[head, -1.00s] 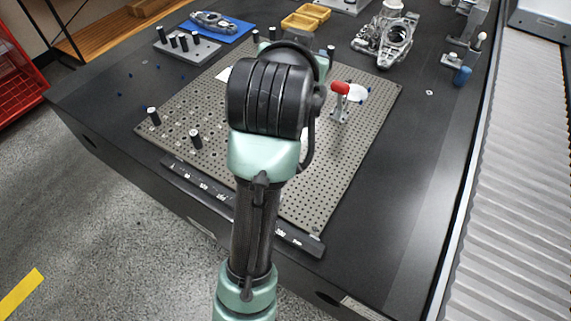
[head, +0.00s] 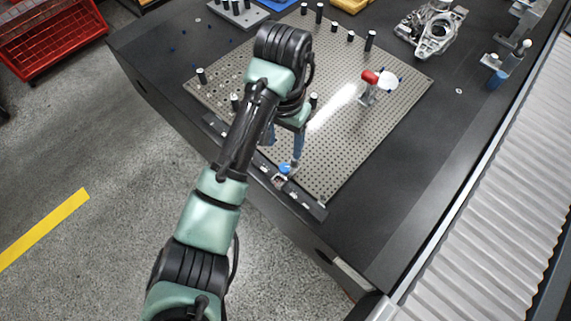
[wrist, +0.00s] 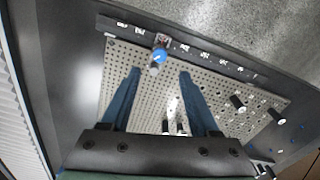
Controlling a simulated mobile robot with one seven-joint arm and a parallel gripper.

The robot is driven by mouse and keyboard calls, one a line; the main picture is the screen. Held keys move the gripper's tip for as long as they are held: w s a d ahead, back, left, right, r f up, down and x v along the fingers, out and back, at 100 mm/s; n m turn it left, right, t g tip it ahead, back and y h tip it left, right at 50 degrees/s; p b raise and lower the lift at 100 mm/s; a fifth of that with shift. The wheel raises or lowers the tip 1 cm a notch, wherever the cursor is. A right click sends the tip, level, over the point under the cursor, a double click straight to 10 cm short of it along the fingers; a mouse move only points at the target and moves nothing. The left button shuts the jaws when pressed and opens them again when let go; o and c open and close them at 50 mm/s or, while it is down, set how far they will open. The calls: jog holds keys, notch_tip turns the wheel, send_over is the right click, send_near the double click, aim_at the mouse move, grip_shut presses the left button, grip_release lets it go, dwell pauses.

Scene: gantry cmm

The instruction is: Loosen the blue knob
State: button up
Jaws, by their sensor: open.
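A small round blue knob (head: 284,169) shows at the near edge of the perforated plate, beside the black labelled strip. In the wrist view the blue knob (wrist: 159,56) lies ahead of the fingertips, roughly centred between them, with a short grey part beside it. My gripper (head: 283,150) has two long blue fingers that point down toward the knob. In the wrist view my gripper (wrist: 159,75) is open, with nothing between its fingers. The knob appears clear of both fingers; the exact height gap cannot be told.
The perforated plate (head: 345,150) carries a red-handled clamp (head: 370,78) and several black posts. A second blue knob-like part (head: 497,78) sits on a fixture at the back right. A grey metal casting (head: 432,30) stands at the back. The ribbed cover (head: 500,170) runs along the right.

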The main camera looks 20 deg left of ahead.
aim_at(284, 167)
notch_tip(284, 167, down, 9)
jog(key=shift+r+b, duration=0.1)
jog(key=shift+b, duration=0.25)
grip_shut()
